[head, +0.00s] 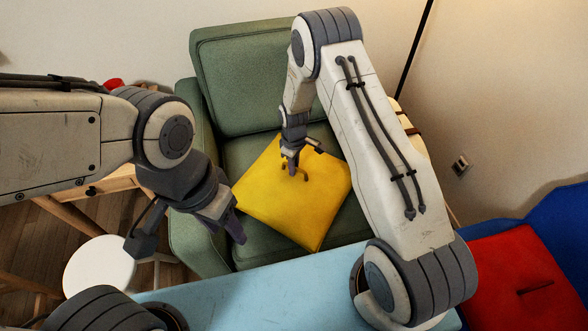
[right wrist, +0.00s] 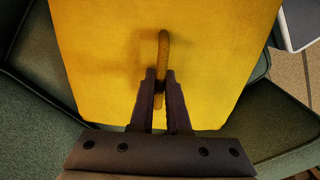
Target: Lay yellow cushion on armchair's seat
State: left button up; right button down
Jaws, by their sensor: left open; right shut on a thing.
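The yellow cushion (head: 310,205) is square with a small loop handle at its middle. It is over the seat of the green armchair (head: 225,85) in the head view; I cannot tell whether it touches the seat. My right gripper (head: 292,170) is shut on the cushion's handle from above. In the right wrist view, the gripper's fingers (right wrist: 161,100) close around the loop, and the yellow cushion (right wrist: 105,65) spreads out below. My left gripper (head: 232,222) is open and empty, left of the cushion near the armchair's left armrest.
A light blue surface (head: 260,295) runs along the front. A red cushion (head: 525,270) lies on a blue seat at the right. A round white stool (head: 98,265) and a wooden table (head: 92,187) stand at the left. A wall outlet (head: 460,165) is at the right.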

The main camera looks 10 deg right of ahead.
jog(key=shift+r, duration=0.15)
jog(key=shift+f, duration=0.25)
jog(key=c, duration=1.3)
grip_release()
jog(key=shift+f, duration=0.1)
jog(key=o, duration=0.4)
